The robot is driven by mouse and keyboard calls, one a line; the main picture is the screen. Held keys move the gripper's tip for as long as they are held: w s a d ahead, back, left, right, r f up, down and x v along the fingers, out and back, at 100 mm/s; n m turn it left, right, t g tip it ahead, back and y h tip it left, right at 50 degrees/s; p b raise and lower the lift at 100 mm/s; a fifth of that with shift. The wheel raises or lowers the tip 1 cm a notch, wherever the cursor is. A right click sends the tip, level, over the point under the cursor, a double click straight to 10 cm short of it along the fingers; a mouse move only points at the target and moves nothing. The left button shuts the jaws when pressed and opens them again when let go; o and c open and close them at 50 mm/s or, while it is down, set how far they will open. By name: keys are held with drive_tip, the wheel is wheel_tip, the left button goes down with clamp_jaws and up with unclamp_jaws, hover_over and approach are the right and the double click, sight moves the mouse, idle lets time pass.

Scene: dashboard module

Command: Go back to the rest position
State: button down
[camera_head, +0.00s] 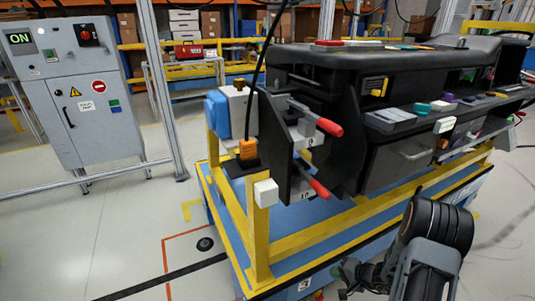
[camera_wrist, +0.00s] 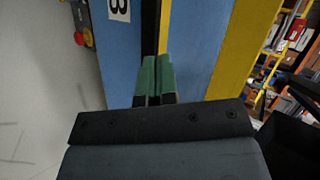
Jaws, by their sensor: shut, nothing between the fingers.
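My gripper (camera_wrist: 155,76) shows in the wrist view with its two green fingers side by side, shut and empty. Behind the fingers are the blue side and yellow frame of the fixture base. The black dashboard module (camera_head: 310,70) rests on the yellow and blue stand (camera_head: 262,235), above and behind my arm. Two red-handled clamps (camera_head: 328,126) are at its left end.
A grey control cabinet (camera_head: 85,100) with an "ON" display stands at the left. A metal post (camera_head: 160,90) rises between cabinet and stand. The floor (camera_head: 130,235) at the lower left is clear, with tape lines and a small black disc (camera_head: 205,244). Shelves and boxes fill the back.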

drive_tip(key=s+a+r+n+g+p, duration=0.2)
drive_tip(key=a+r+p, duration=0.15)
drive_tip(key=r, duration=0.75)
drive_tip(key=s+a+r+n+g+h+p, duration=0.15)
drive_tip(key=r+p, duration=0.35)
drive_tip(key=r, duration=0.6)
drive_tip(key=s+a+r+n+g+p, duration=0.25)
drive_tip(key=a+r+p, duration=0.2)
drive_tip(key=r, duration=0.65)
drive_tip(key=s+d+r+n+t+h+p, duration=0.1)
drive_tip(key=s+r+h+p, duration=0.2)
drive_tip(key=r+p, duration=0.3)
drive_tip(key=s+r+n+t+h+p, duration=0.1)
drive_tip(key=s+r+p, duration=0.5)
drive_tip(key=r, duration=0.9)
drive_tip(key=shift+s+d+r+t+h, duration=0.15)
drive_tip(key=shift+d+r+t+h, duration=0.3)
drive_tip(key=shift+h, duration=0.8)
drive_tip(key=shift+a+f, duration=0.1)
